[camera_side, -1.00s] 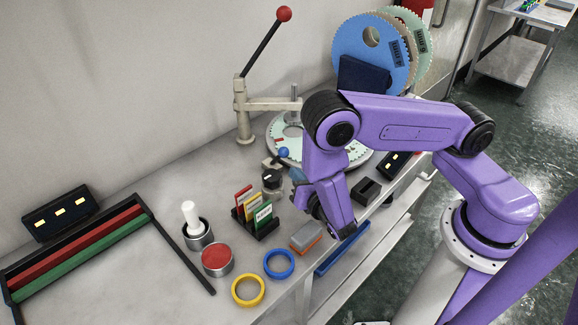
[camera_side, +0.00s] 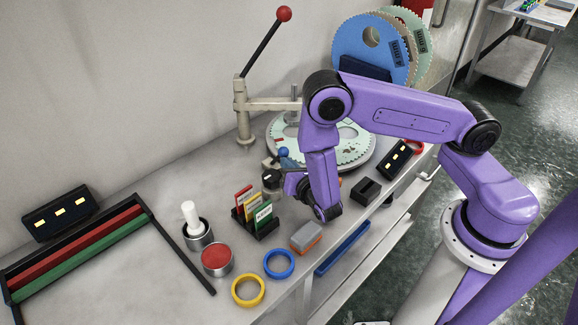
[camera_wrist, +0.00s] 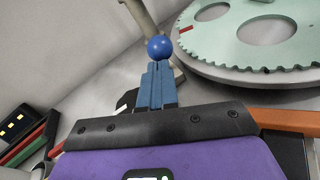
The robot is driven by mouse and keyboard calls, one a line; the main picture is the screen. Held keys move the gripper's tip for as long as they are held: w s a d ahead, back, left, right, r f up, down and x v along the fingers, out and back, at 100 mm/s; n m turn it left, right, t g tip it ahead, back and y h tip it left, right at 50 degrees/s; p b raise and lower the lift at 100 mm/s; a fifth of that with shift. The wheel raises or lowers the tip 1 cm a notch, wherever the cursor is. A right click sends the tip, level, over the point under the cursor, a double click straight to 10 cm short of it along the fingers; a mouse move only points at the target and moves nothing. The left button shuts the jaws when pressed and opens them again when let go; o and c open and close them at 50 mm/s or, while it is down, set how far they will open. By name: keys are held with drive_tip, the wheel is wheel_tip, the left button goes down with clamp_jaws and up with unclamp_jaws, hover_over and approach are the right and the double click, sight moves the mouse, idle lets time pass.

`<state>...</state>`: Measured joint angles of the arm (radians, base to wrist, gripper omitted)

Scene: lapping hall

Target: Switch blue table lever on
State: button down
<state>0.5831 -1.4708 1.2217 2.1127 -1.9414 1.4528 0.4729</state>
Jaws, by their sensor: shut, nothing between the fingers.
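In the wrist view the blue knob (camera_wrist: 159,47) is straight ahead, just beyond my fingertips. My gripper (camera_wrist: 160,66) is shut and empty, its blue fingers side by side. In the side view my gripper (camera_side: 289,167) points up and away towards the lever, close by the knob. I cannot tell whether the tips touch it.
The toothed plate (camera_side: 355,158) lies right behind the lever. A tall lever with a red ball (camera_side: 284,14) stands at the back. A card rack (camera_side: 262,229) stands left of my gripper. A grey and orange block (camera_side: 306,237) and black box (camera_side: 366,189) lie near the front edge.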

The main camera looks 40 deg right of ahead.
sight(281, 152)
drive_tip(key=w+r+g, duration=0.2)
drive_tip(key=r+g, duration=0.1)
drive_tip(key=shift+w+n+g+y, duration=0.3)
drive_tip(key=shift+w+n, duration=0.05)
drive_tip(key=shift+n, duration=0.05)
drive_tip(key=w+r+n+g, duration=0.1)
drive_tip(key=w+g, duration=0.4)
drive_tip(key=w, duration=0.4)
drive_tip(key=shift+w+r+g+y, duration=0.15)
drive_tip(key=shift+w+g+y, duration=0.15)
drive_tip(key=shift+w+g, duration=0.1)
idle(0.4)
idle(0.4)
drive_tip(key=s+a+r, duration=0.1)
drive_tip(key=a+r, duration=0.2)
drive_tip(key=r, duration=0.6)
drive_tip(key=shift+s+r, duration=0.2)
drive_tip(key=shift+s, duration=0.1)
drive_tip(key=shift+a, duration=0.15)
